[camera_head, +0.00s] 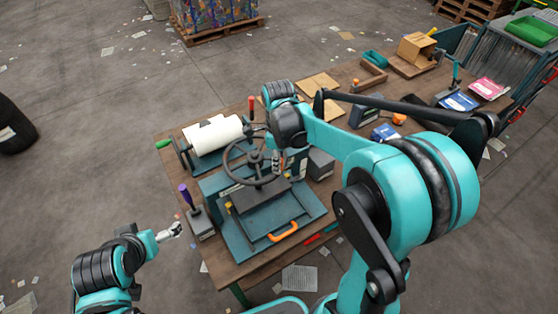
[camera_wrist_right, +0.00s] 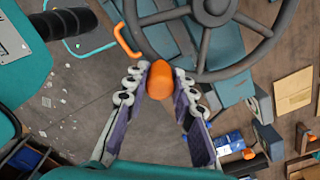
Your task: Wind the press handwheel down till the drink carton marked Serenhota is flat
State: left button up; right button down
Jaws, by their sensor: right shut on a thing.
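The press stands on the wooden table with its dark handwheel (camera_head: 240,160) above a dark plate (camera_head: 268,209). The wheel also fills the top right of the right wrist view (camera_wrist_right: 202,62). My right gripper (camera_wrist_right: 160,80) is shut on an orange knob (camera_wrist_right: 158,78) at the wheel's rim. In the head view the right gripper (camera_head: 276,162) is small, at the wheel's right side. My left gripper (camera_head: 170,231) hangs off the table's left edge, away from the press; its jaw state is unclear. I cannot make out the Serenhota carton or its marking.
An orange handle (camera_head: 283,231) sits at the press's front. A white roll (camera_head: 215,134) lies behind it, and a purple-topped lever (camera_head: 187,196) stands left. Boxes and a cardboard carton (camera_head: 415,48) occupy the table's far end. Litter lies on the open floor.

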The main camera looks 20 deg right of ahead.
jog(key=c, duration=1.3)
grip_release()
jog(key=shift+o, duration=0.2)
jog(key=shift+a, duration=0.1)
notch_tip(320, 180, up, 12)
jog(key=shift+w, duration=0.1)
